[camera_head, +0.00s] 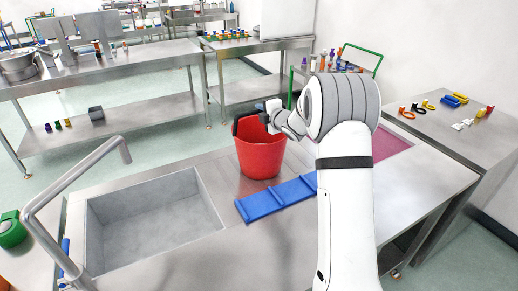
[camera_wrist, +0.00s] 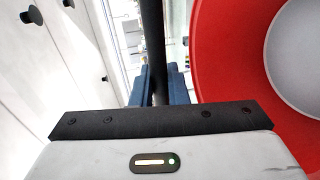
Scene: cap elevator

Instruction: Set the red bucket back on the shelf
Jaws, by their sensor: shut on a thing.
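In the wrist view, the dark handle (camera_wrist: 153,45) runs between the blue finger pads of my gripper (camera_wrist: 160,85), and the red bucket (camera_wrist: 225,60) fills the right side. Lower shelves show under the back left table (camera_head: 120,125) and the table beside it (camera_head: 245,92); I cannot tell which one is meant.
An empty sink (camera_head: 155,222) with a tall curved tap (camera_head: 90,165) lies left of the bucket. A blue ribbed rack (camera_head: 275,200) lies in front of it. A green-railed cart (camera_head: 360,50) stands behind. A side table (camera_head: 450,120) at right holds small tools. Floor shows behind the counter.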

